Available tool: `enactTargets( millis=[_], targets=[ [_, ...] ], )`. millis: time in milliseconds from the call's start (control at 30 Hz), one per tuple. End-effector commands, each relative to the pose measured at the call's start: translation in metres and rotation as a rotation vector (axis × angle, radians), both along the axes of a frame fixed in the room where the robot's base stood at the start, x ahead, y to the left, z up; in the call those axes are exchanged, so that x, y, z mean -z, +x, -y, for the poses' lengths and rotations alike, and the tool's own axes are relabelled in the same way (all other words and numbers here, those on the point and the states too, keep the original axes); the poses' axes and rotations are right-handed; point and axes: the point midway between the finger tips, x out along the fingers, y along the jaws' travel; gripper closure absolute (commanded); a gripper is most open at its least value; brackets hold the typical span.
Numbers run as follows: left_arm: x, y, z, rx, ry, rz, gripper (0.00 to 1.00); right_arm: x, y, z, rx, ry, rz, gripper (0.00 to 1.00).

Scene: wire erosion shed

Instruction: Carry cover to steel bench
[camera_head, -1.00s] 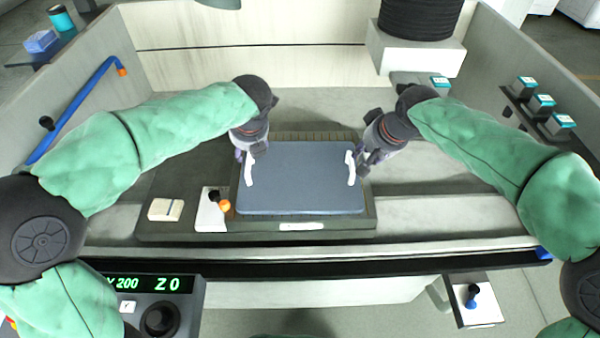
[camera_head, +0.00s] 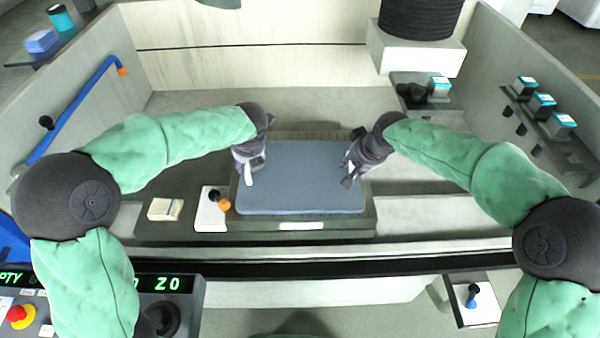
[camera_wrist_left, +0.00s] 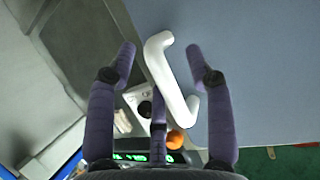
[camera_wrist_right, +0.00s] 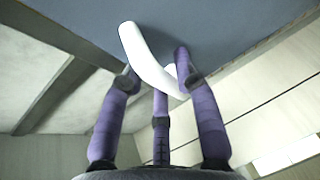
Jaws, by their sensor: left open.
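The cover is a flat blue-grey plate (camera_head: 300,185) lying on a dark block in the machine's basin. Its white left handle (camera_wrist_left: 172,80) runs between the spread fingers of my left gripper (camera_wrist_left: 162,60). That gripper is open, at the cover's left edge in the head view (camera_head: 247,168). My right gripper (camera_head: 350,168) is at the cover's right edge. In the right wrist view the right handle (camera_wrist_right: 145,60) passes between my right gripper's fingertips (camera_wrist_right: 156,72); I cannot tell whether they press on it. I cannot make out which surface is the steel bench.
A white plate with an orange-tipped knob (camera_head: 210,212) and a small beige block (camera_head: 165,209) sit left of the cover. A blue pipe (camera_head: 80,105) runs along the left wall. Small boxes (camera_head: 543,105) stand on a right-hand shelf. A control panel (camera_head: 165,300) is in front.

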Motion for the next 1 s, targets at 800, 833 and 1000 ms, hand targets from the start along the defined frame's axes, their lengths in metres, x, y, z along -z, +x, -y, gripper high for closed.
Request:
enactTargets(
  millis=[800,833,1000],
  targets=[
    [-0.009,0.001,0.000,0.001,0.000,0.003,1.00,-0.010,0.001,0.000,0.001,0.001,0.006,1.00],
    [-0.011,0.001,0.000,0.001,0.000,0.003,1.00,-0.012,0.001,0.000,0.001,0.001,0.006,1.00],
    [-0.022,0.001,0.000,0.001,0.000,0.003,1.00,-0.023,0.001,0.000,0.001,0.001,0.007,1.00]
  ],
)
